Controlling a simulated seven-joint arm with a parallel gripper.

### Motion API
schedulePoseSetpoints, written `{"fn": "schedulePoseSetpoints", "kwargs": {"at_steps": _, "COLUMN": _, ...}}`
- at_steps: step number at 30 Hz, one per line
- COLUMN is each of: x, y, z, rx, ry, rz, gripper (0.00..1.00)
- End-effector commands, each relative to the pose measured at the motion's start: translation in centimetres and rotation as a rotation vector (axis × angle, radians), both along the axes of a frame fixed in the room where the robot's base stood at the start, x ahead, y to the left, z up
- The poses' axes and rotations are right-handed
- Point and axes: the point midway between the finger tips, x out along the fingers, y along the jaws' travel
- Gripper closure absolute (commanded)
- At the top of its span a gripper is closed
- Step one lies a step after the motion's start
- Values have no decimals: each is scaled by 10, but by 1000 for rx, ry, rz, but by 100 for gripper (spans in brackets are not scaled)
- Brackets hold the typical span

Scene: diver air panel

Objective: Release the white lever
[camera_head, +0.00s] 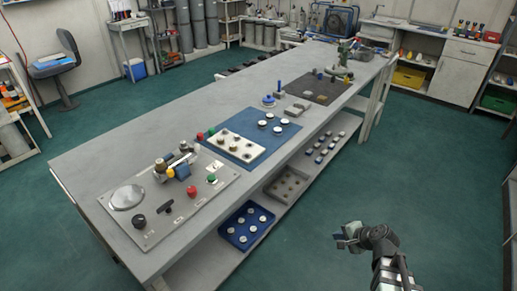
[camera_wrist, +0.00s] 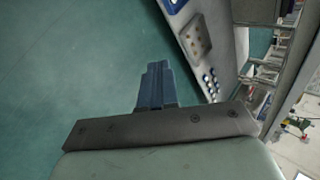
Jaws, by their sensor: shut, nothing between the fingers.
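The grey control panel (camera_head: 172,225) lies at the near end of the long grey bench. It carries a round metal disc (camera_head: 128,197), a black knob (camera_head: 140,221), a black T-handle (camera_head: 166,208), a red button (camera_head: 192,191), a green button (camera_head: 212,178) and a cluster of fittings with a yellow part (camera_head: 182,171). The white lever is too small to make out for certain among these. My gripper (camera_head: 345,238) is shut and empty, out over the floor to the right of the bench. Its shut fingers show in the wrist view (camera_wrist: 155,82), touching nothing.
The bench top (camera_head: 225,112) also holds a blue mat (camera_head: 233,153) with a white plate (camera_head: 223,144) and several round pieces. A lower shelf carries a blue tray (camera_head: 226,234) and a grey tray (camera_head: 274,194). Green floor (camera_head: 320,262) lies open between bench and gripper.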

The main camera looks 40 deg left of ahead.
Motion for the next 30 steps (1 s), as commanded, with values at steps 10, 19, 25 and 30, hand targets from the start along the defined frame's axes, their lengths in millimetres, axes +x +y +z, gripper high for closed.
{"fn": "schedulePoseSetpoints", "kwargs": {"at_steps": 10, "x": -38, "y": 162, "z": 84, "rx": 461, "ry": 227, "rz": -186, "gripper": 100}}
{"fn": "schedulePoseSetpoints", "kwargs": {"at_steps": 19, "x": -95, "y": 268, "z": 154, "rx": 794, "ry": 587, "rz": -340, "gripper": 100}}
{"fn": "schedulePoseSetpoints", "kwargs": {"at_steps": 25, "x": -137, "y": 321, "z": 192, "rx": 948, "ry": 873, "rz": -439, "gripper": 100}}
{"fn": "schedulePoseSetpoints", "kwargs": {"at_steps": 30, "x": -163, "y": 347, "z": 210, "rx": 1013, "ry": 1057, "rz": -502, "gripper": 100}}
